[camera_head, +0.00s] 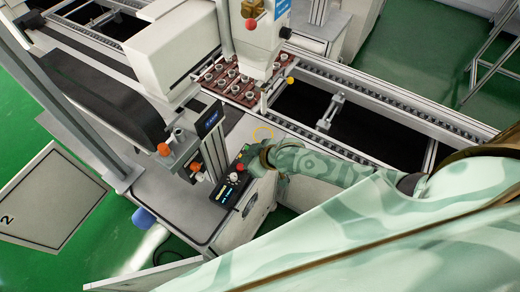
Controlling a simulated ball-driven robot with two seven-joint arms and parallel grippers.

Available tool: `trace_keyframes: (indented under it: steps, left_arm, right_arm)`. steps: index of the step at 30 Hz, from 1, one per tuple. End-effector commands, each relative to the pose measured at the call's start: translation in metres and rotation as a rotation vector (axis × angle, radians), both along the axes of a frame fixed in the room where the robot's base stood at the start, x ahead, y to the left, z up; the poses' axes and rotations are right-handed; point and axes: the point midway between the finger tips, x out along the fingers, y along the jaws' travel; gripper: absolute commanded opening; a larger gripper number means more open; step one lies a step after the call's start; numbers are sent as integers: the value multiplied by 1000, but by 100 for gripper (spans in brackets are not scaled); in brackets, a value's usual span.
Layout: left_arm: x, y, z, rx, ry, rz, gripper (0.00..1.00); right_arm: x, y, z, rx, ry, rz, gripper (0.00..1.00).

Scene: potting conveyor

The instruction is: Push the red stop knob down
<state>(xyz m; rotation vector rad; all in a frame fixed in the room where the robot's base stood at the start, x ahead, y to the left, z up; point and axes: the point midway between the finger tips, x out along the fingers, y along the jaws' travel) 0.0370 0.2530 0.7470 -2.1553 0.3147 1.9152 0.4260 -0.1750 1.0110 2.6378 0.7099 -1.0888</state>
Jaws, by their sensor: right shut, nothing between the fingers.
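The red stop knob (240,168) is a small red cap at the upper end of a black control box (222,194). The box sits on the near edge of the light grey machine bench, with a pale knob and lit labels below the red one. My right gripper (250,160) comes in from the right in a green patterned cover. Its tip is shut, empty, and right beside the red knob at its upper right. I cannot tell whether it touches the knob. My left gripper is not in view.
Orange knobs (164,149) and a small blue-lit display (209,121) stand left of the box. A dark red tray (236,89) with several metal cups lies on the conveyor under the white machine head (254,30).

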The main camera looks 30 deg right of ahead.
Motion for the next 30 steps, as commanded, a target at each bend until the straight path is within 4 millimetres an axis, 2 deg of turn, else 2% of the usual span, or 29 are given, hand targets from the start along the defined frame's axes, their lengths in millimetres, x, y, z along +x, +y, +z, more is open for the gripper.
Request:
trace_keyframes:
  steps: [1,6,12,30]
  left_arm:
    - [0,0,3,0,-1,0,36]
    - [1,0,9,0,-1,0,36]
    - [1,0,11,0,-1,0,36]
    - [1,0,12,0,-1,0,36]
  right_arm:
    - [-9,-5,8,-1,2,1,0]
    - [-30,-17,32,0,0,1,0]
    - [-43,-25,48,1,-1,0,0]
    - [-46,-26,51,1,-1,-1,0]
